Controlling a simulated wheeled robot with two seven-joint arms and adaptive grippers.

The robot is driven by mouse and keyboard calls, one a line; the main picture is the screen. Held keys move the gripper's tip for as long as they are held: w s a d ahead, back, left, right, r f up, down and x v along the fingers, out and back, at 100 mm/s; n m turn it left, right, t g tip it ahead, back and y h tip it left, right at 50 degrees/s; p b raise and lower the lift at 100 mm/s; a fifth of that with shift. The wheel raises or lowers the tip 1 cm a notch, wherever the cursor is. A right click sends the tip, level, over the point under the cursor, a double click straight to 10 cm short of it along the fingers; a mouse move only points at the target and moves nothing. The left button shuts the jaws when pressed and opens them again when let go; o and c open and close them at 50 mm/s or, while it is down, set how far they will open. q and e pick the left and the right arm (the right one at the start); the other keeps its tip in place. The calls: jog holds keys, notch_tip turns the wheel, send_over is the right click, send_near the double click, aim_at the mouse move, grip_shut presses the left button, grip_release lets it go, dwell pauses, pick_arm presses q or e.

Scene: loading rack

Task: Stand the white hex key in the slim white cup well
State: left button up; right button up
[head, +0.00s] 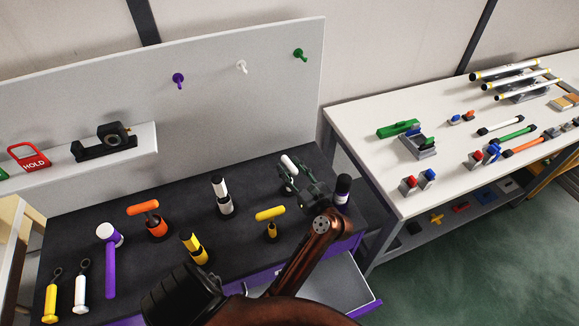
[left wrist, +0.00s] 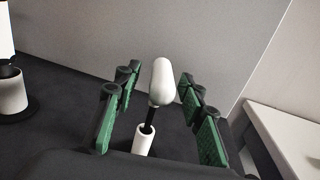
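The white hex key has a white handle (head: 289,162) at the back right of the dark bench. In the left wrist view its handle (left wrist: 162,80) sits on a dark shaft that runs down into the mouth of the slim white cup well (left wrist: 144,140). The key stands nearly upright there; how deep the shaft sits is hidden. My left gripper (head: 301,181) is around the key. In the left wrist view its green-padded fingers (left wrist: 160,112) are spread, one on each side of the handle, with a gap on both sides. My right gripper is not in view.
An orange T-handled key (head: 144,208), a yellow one (head: 270,214) and a black-and-white tool (head: 220,188) stand in cups to the left. A purple-and-black item (head: 343,187) stands right of the gripper. A back panel (head: 220,110) rises behind. An open drawer (head: 335,287) is in front.

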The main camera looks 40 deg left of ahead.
pick_arm(q)
jog(key=shift+r, duration=5.05)
